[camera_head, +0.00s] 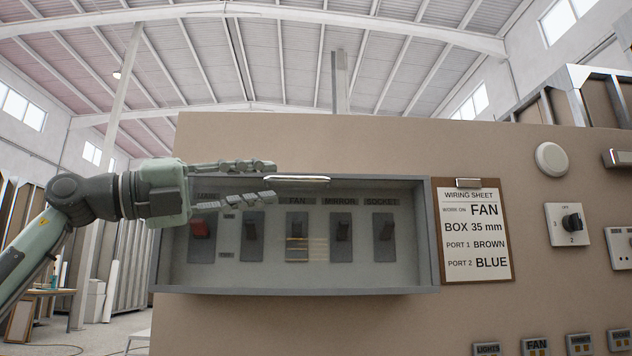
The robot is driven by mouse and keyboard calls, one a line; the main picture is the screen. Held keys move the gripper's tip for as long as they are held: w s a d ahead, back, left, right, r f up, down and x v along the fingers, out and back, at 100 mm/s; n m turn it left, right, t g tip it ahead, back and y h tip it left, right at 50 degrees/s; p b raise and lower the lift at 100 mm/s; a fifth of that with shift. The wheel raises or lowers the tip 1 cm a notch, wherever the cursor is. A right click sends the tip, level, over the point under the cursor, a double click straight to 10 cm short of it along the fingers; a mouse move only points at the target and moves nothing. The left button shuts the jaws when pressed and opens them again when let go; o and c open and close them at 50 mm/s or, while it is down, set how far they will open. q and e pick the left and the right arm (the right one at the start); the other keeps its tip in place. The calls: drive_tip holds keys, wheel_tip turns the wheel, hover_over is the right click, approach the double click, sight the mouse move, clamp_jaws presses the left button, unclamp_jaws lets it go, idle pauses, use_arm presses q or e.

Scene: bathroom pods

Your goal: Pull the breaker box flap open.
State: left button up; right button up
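The grey breaker box (424,240) is on the beige wall panel in the middle of the view. Its flap looks clear; a faint reflection shows over the middle switch, and the flap appears closed. A bright bar handle (310,180) sits at its top edge. Behind it is a row of switches, with a red one (200,229) at the left. My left gripper (275,181) reaches in from the left with its fingers apart, one above and one below the handle's left end. Contact cannot be told. The hand covers the box's upper left corner. My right gripper is not in view.
A clipboard wiring sheet (476,236) hangs right of the box. A round white fitting (551,159), a rotary switch (572,222) and a socket plate (619,247) are further right. Labelled small boxes (536,346) line the lower right. A table (55,293) stands far left.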

sight(291, 180)
use_arm(q)
drive_tip(key=p+x, duration=0.1)
drive_tip(key=x, duration=0.4)
drive_tip(key=shift+d+r, duration=0.15)
drive_tip(key=shift+d, duration=0.05)
drive_tip(key=shift+w+d, duration=0.2)
drive_tip(key=shift+d, duration=0.3)
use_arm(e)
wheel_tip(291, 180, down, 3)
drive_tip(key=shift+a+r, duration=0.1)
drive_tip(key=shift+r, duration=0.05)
use_arm(q)
clamp_jaws()
